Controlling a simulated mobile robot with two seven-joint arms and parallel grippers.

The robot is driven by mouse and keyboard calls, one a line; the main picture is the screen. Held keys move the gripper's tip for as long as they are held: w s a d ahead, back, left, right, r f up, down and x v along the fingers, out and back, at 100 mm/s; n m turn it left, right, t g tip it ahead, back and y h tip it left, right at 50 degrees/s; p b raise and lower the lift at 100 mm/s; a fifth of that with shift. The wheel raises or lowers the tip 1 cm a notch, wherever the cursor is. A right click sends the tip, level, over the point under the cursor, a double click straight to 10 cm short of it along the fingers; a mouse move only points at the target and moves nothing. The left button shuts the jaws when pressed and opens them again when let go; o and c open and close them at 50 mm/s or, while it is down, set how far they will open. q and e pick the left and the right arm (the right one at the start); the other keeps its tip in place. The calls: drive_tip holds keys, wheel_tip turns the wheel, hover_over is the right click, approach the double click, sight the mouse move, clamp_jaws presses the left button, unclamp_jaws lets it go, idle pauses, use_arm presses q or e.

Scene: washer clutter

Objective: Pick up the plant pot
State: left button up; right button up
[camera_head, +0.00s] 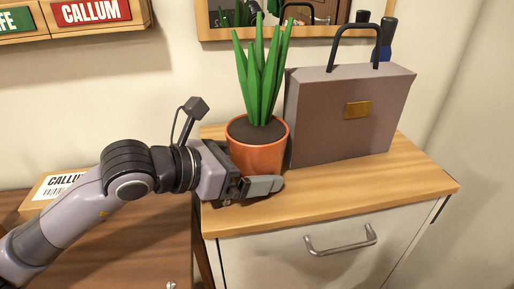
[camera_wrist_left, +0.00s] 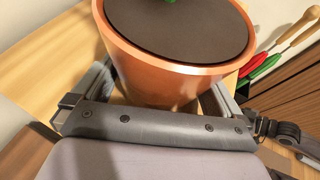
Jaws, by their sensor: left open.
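The plant pot (camera_head: 258,155) is an orange-brown pot with dark soil and upright green spiky leaves. It stands upright on the wooden top of a white cabinet, left of a grey bag. My left gripper (camera_head: 256,184) reaches in from the left, low on the pot. One finger shows in front of the pot; the other is hidden behind it in the head view. In the left wrist view the pot (camera_wrist_left: 165,75) sits between the two open fingers. Whether either finger touches it I cannot tell. My right gripper is not in view.
The grey bag (camera_head: 330,125) with a black handle stands close to the pot's right. The cabinet top (camera_head: 400,180) is bare in front of the bag. A framed mirror (camera_head: 215,22) hangs behind.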

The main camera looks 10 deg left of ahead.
use_arm(q)
drive_tip(key=c, duration=0.9)
drive_tip(key=shift+r, duration=0.1)
drive_tip(key=c, duration=0.4)
drive_tip(key=shift+r, duration=0.1)
drive_tip(key=shift+r, duration=0.55)
drive_tip(key=shift+r+p, duration=0.95)
drive_tip(key=shift+r, duration=8.4)
